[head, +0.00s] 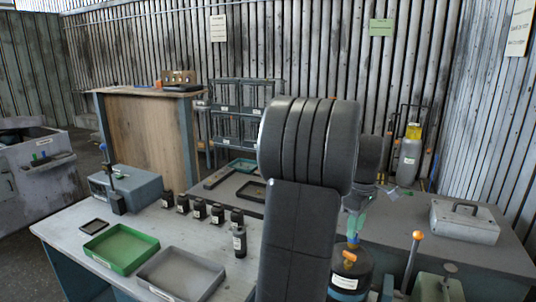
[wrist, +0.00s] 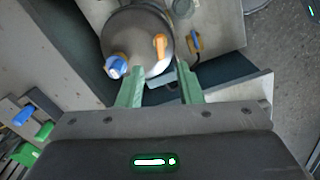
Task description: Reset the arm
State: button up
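My arm rises dark and large through the middle of the head view. My gripper (wrist: 160,76) shows two green fingers standing apart in the wrist view, with nothing held between them. Beyond the fingertips is a round dark canister (wrist: 138,42) with an orange lever and a blue knob. In the head view a dark canister with an orange lever (head: 348,278) stands below the green gripper part, partly hidden by my arm. I cannot tell exactly how far the fingertips are from it.
A left bench (head: 75,230) holds a green tray (head: 121,248), a grey tray (head: 180,275), several black bottles (head: 199,209) and a blue-grey box (head: 126,186). A grey case (head: 465,221) sits on the right bench. An orange-knobbed lever (head: 417,236) stands upright near the canister.

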aim_at(351, 253)
notch_tip(351, 253, down, 8)
jog(key=shift+f+p, duration=0.15)
jog(key=shift+p, duration=0.25)
jog(key=shift+f, duration=0.2)
jog(key=shift+m, duration=0.6)
